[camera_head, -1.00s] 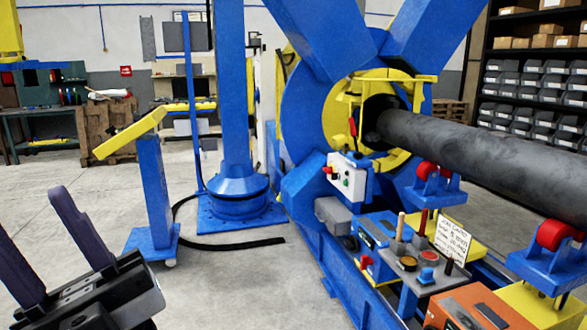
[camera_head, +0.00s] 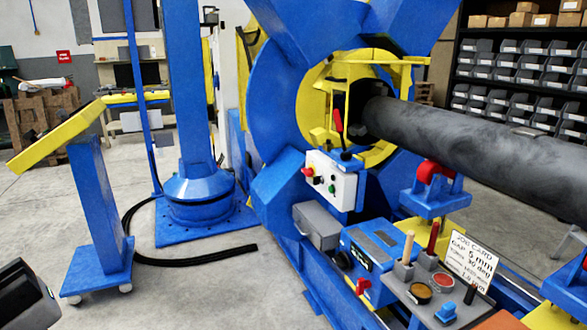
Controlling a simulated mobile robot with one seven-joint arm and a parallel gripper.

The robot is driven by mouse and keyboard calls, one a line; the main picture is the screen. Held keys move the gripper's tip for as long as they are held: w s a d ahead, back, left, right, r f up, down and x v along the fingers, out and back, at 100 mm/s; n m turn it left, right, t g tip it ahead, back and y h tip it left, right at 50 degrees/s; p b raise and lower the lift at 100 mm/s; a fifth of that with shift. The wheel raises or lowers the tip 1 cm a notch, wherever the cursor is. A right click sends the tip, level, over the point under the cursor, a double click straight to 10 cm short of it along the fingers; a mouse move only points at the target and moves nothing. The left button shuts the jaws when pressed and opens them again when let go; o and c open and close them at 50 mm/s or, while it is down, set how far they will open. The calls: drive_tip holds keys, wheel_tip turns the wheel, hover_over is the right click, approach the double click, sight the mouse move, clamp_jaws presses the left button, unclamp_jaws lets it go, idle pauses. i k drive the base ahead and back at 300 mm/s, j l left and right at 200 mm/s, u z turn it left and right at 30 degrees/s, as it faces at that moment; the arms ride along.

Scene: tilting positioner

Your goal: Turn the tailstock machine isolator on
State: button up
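I cannot tell which part is the tailstock machine isolator. A white control box (camera_head: 332,180) on the blue positioner has a red knob on a yellow base at its left, a small black switch and green and red buttons. A red handle (camera_head: 362,287) sticks out from the lower blue box (camera_head: 372,250), with a dark round knob (camera_head: 343,260) beside it. The switch positions are too small to read. Only a dark corner of my gripper (camera_head: 24,298) shows at the bottom left, well apart from these controls. Its fingers are out of view.
A dark pipe (camera_head: 470,135) runs right from the yellow ring. A yellow-topped blue stand (camera_head: 100,205) and a blue column (camera_head: 190,120) stand left. A black cable (camera_head: 190,257) crosses the floor. A tool tray (camera_head: 430,297) and a job card (camera_head: 470,258) are lower right.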

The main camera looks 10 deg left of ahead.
sight(309, 172)
drive_tip(key=i+j, duration=0.25)
drive_tip(key=i, duration=0.2)
drive_tip(key=i+j, duration=0.25)
drive_tip(key=i, duration=0.2)
drive_tip(key=i+j+u, duration=0.15)
drive_tip(key=i, duration=0.5)
drive_tip(key=i+j+u, duration=0.2)
drive_tip(key=i, duration=0.4)
drive_tip(key=l, duration=0.05)
